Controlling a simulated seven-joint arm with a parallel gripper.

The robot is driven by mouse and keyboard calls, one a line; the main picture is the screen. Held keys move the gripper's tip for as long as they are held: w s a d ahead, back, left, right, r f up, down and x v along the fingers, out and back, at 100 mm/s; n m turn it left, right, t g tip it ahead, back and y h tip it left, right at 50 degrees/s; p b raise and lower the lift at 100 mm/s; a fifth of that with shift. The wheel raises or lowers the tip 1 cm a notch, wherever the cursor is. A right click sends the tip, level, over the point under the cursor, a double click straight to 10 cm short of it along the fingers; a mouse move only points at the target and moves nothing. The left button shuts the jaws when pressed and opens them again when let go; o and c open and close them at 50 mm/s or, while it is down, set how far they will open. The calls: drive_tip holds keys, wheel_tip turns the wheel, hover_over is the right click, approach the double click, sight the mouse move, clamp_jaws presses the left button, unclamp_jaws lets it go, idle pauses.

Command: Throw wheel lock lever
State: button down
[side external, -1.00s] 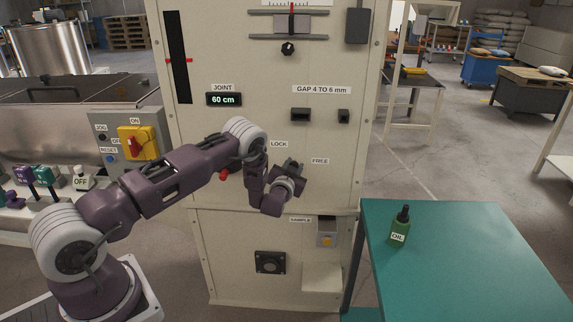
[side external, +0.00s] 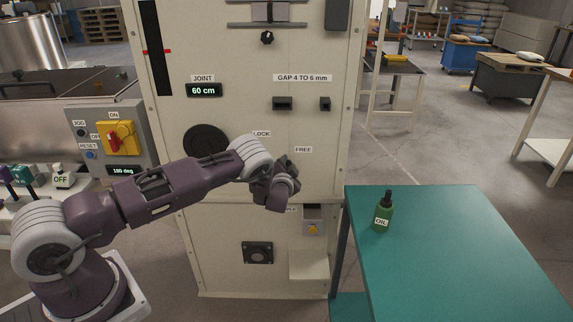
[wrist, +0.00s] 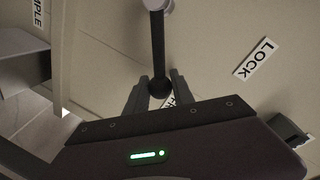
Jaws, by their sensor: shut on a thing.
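In the wrist view the lever (wrist: 158,45) is a dark rod running from a pale pivot at the top to a dark ball knob (wrist: 160,87). My gripper (wrist: 160,90) is shut on the knob, one finger on each side. The FREE label (wrist: 168,102) is partly hidden just behind the fingertips, and the LOCK label (wrist: 253,62) is off to the right. In the side view my gripper (side external: 288,168) is at the panel just below the FREE label (side external: 303,149). My wrist hides the lever and fingers there.
A black round wheel (side external: 205,142) is on the panel left of the LOCK label. A green table (side external: 450,245) with an oil bottle (side external: 383,212) stands at right. A control box (side external: 108,140) reading 180 deg is at left.

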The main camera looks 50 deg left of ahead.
drive_tip(key=shift+f, duration=0.15)
drive_tip(key=c, duration=1.1)
unclamp_jaws()
drive_tip(key=v, duration=0.7)
drive_tip(key=shift+d, duration=0.1)
